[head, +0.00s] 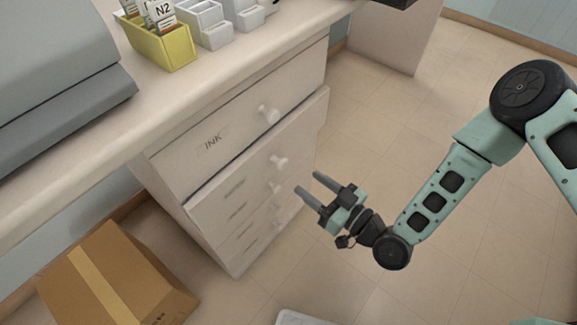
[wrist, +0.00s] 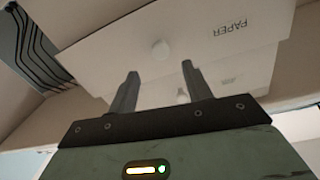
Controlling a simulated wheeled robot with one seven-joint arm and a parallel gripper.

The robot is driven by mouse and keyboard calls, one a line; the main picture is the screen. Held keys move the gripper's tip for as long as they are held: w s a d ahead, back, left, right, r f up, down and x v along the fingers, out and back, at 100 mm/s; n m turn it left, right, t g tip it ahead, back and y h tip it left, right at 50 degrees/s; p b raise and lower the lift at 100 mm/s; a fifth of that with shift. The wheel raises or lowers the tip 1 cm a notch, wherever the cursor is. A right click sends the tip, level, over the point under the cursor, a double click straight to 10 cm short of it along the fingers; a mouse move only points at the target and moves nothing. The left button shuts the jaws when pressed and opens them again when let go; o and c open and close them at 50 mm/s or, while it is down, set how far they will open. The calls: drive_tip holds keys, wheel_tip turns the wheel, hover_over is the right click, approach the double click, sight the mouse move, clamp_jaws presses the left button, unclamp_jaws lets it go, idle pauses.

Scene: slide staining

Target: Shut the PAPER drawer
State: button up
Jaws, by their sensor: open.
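The PAPER drawer (wrist: 200,45) shows in the wrist view with its label upside down and a round pale knob (wrist: 160,48). In the head view it appears to be the second drawer (head: 250,172), just under the INK drawer (head: 215,120). It stands out a little from the cabinet; its label is too small to read there. My gripper (head: 308,182) is open and empty, in front of the drawer fronts, to the right of the knobs. In the wrist view its two fingers (wrist: 160,68) point at the PAPER front, with no clear contact.
Lower drawers with knobs continue beneath. The counter (head: 230,62) above carries a yellow box (head: 165,45) with labelled cards and white trays (head: 210,25). A cardboard box (head: 110,275) stands on the floor at left.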

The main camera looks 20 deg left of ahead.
sight(286, 165)
drive_tip(key=x, duration=0.8)
drive_tip(key=shift+a, duration=0.1)
clamp_jaws()
drive_tip(key=shift+b+x, duration=0.7)
drive_tip(key=shift+x, duration=0.45)
drive_tip(key=shift+w+a, duration=0.1)
drive_tip(key=shift+a, duration=0.15)
unclamp_jaws()
